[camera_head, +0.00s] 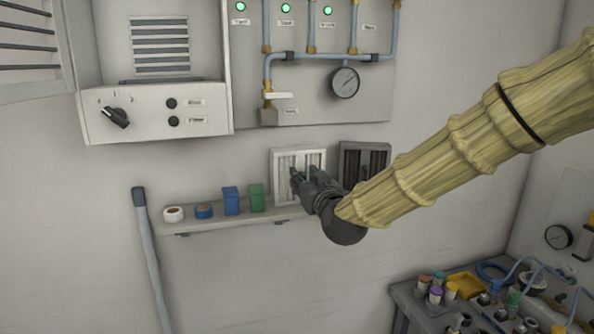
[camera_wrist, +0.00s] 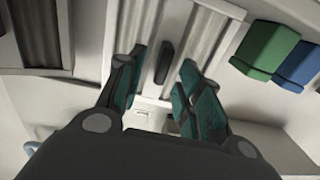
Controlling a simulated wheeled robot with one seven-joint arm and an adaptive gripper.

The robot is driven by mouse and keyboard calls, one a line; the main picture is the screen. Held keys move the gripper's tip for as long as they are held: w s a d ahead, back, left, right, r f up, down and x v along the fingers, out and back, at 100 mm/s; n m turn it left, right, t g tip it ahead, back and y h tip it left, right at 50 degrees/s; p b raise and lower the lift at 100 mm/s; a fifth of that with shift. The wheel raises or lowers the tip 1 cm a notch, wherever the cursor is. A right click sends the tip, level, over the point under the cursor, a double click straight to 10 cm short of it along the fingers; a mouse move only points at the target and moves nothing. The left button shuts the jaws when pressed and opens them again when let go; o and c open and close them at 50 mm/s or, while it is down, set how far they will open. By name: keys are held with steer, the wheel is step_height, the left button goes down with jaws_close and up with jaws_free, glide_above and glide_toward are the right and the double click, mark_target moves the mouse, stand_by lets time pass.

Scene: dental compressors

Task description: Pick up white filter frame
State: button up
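The white filter frame (camera_head: 284,170) stands upright on the wall shelf, left of a dark grey filter frame (camera_head: 364,155). My gripper (camera_head: 300,178) is in front of it and hides part of its lower right. In the wrist view the white frame (camera_wrist: 190,48) fills the upper middle, with a dark upright handle (camera_wrist: 165,62) on its face. My gripper's teal-padded fingers (camera_wrist: 162,85) are spread apart, one on each side of the handle in the picture. A gap shows between the handle and each finger. I cannot tell how deep the fingers reach.
The shelf (camera_head: 235,220) also holds a green box (camera_head: 256,197), a blue box (camera_head: 231,201), a blue roll (camera_head: 204,211) and a white roll (camera_head: 173,214). A pipe panel with a gauge (camera_head: 345,82) is above. A cluttered bench (camera_head: 405,295) is at lower right.

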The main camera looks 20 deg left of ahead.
steer(key=shift+w+a, duration=0.25)
steer(key=shift+w, duration=0.15)
steer(key=shift+c, duration=0.2)
jaws_close()
steer(key=shift+r, duration=0.2)
